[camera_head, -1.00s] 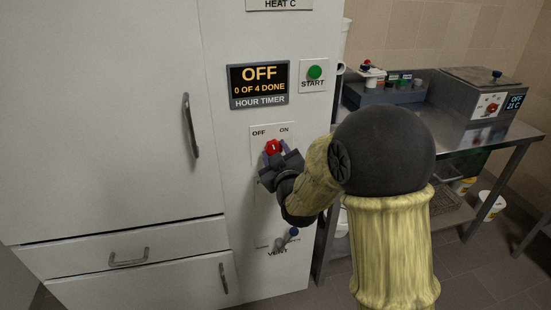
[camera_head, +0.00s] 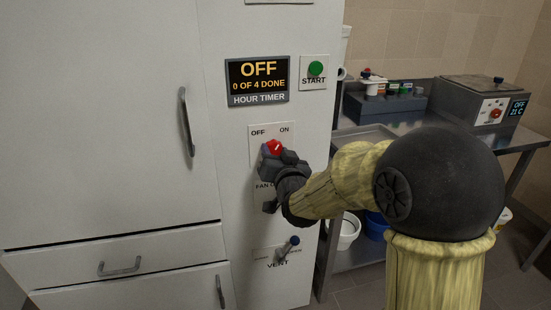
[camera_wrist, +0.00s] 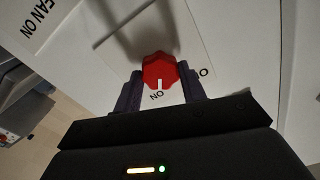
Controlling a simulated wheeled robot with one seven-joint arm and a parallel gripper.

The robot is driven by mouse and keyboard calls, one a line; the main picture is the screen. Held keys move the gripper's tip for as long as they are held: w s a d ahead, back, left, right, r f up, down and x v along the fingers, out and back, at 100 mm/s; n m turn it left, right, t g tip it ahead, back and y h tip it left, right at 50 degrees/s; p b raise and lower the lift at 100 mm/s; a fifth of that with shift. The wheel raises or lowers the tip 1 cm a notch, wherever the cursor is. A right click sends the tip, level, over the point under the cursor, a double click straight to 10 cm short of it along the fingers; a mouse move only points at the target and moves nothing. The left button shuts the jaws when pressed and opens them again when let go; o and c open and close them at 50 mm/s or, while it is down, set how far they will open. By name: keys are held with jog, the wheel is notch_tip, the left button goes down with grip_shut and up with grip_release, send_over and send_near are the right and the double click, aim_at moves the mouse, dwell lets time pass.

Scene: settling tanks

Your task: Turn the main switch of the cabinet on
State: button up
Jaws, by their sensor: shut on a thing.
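The cabinet (camera_head: 110,120) is tall and white, with a control strip on its right side. Its main switch (camera_head: 275,147) is a red round knob with a white mark, below the labels OFF and ON. My gripper (camera_head: 276,156) is at the knob, its jaws shut on it. The display (camera_head: 258,82) reads OFF and 0 OF 4 DONE.
A green START button (camera_head: 316,69) is right of the display. A VENT lever (camera_head: 288,249) with a blue tip is below my gripper. A metal bench (camera_head: 375,132) with a small rack and a grey bath (camera_head: 483,103) stands at the right. White and blue buckets are under it.

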jog(key=shift+m, duration=0.4)
jog(key=o, duration=1)
